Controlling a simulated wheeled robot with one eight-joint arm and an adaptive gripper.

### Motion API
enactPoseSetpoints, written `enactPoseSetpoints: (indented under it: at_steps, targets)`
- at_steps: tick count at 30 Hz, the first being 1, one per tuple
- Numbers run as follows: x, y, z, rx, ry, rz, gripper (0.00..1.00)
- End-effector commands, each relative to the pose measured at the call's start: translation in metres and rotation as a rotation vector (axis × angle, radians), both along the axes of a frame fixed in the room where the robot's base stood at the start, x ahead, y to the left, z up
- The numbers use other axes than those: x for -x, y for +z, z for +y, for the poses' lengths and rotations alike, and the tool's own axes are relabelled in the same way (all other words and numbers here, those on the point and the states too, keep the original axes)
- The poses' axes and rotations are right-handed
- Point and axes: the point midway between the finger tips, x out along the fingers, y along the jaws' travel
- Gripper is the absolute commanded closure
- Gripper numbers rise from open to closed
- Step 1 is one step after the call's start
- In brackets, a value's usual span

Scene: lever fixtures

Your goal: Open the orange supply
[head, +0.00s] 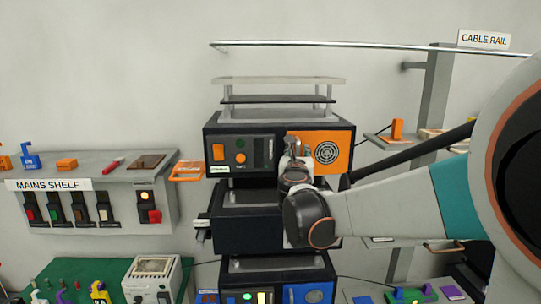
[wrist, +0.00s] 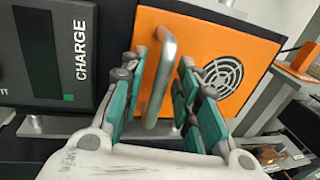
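The orange supply is an orange panel (head: 340,138) with a round black fan grille, on the right of the upper black unit. The panel also shows in the wrist view (wrist: 225,45), with a grey bar handle (wrist: 160,85) on it. My gripper (wrist: 161,62) is open, with its green-padded fingers on either side of the handle. Gaps show between the handle and both fingers. In the head view my gripper (head: 294,150) covers the panel's left part and hides the handle.
The black front (wrist: 55,50) marked CHARGE, with a dark display, adjoins the panel. Black units stand below, partly behind my arm. The mains shelf (head: 100,172) with several switches is at left. A cable rail (head: 380,45) runs above. A small shelf with an orange block (head: 397,130) is at right.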

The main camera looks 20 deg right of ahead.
Motion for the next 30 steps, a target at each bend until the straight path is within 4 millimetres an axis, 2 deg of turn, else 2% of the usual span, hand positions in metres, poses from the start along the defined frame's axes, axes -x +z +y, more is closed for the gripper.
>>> enactPoseSetpoints:
  at_steps: [1, 3, 10, 13, 24, 30]
  targets:
    - [0.0, 0.0, 0.0, 0.0, 0.0, 0.0, 0.87]
    - [0.0, 0.0, 0.0, 0.0, 0.0, 0.0, 1.0]
    - [0.002, 0.0, 0.001, 0.0, 0.0, 0.0, 1.0]
    - [0.01, 0.0, 0.004, 0.0, 0.001, 0.0, 1.0]
    - [0.082, 0.001, 0.027, 0.0, 0.001, 0.001, 1.0]
    - [0.113, 0.001, 0.037, 0.0, 0.001, 0.001, 1.0]
